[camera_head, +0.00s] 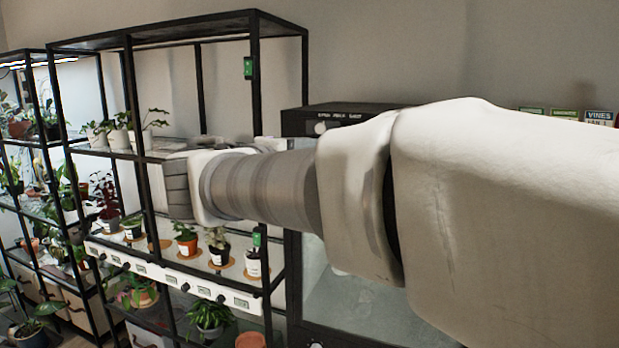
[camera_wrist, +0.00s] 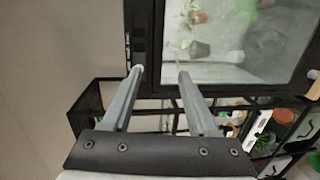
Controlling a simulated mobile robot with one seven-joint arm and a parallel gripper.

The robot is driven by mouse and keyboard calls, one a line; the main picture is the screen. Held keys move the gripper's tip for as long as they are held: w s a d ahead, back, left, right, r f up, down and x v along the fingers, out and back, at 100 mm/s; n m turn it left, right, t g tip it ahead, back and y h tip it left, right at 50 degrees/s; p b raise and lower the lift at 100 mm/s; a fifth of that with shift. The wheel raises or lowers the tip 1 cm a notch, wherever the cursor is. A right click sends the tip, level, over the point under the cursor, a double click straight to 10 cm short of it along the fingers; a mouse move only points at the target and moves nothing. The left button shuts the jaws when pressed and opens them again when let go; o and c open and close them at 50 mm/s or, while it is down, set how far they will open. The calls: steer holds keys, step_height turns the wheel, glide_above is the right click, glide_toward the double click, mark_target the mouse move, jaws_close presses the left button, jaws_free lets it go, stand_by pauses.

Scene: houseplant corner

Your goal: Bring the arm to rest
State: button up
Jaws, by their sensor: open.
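My arm (camera_head: 480,200) stretches across the head view from the right edge to in front of the black plant shelf (camera_head: 129,90). Its white and grey links hide part of the shelf and of the dark cabinet behind. My gripper (camera_wrist: 161,73) shows in the wrist view with its two grey fingers apart and nothing between them. The fingers point toward the dark frame of the glass-fronted cabinet (camera_wrist: 230,50); I cannot tell the distance. In the head view the fingers cannot be made out clearly.
A second plant rack (camera_head: 40,160) stands at the left. Cabinet and shelf posts are close around my arm in the picture.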

steer(key=s+d+f+m+g+y, duration=0.3)
steer(key=s+d+f+m+g, duration=0.55)
steer(key=s+d+f, duration=0.8)
steer(key=s+a+f+m+y, duration=0.1)
steer(key=s+f+m+y, duration=0.3)
steer(key=s+f, duration=0.2)
steer(key=shift+s+a+f+g, duration=0.25)
steer(key=shift+s+g, duration=0.2)
steer(key=shift+s, duration=0.2)
steer(key=shift+d+r, duration=0.1)
steer(key=shift+d, duration=0.05)
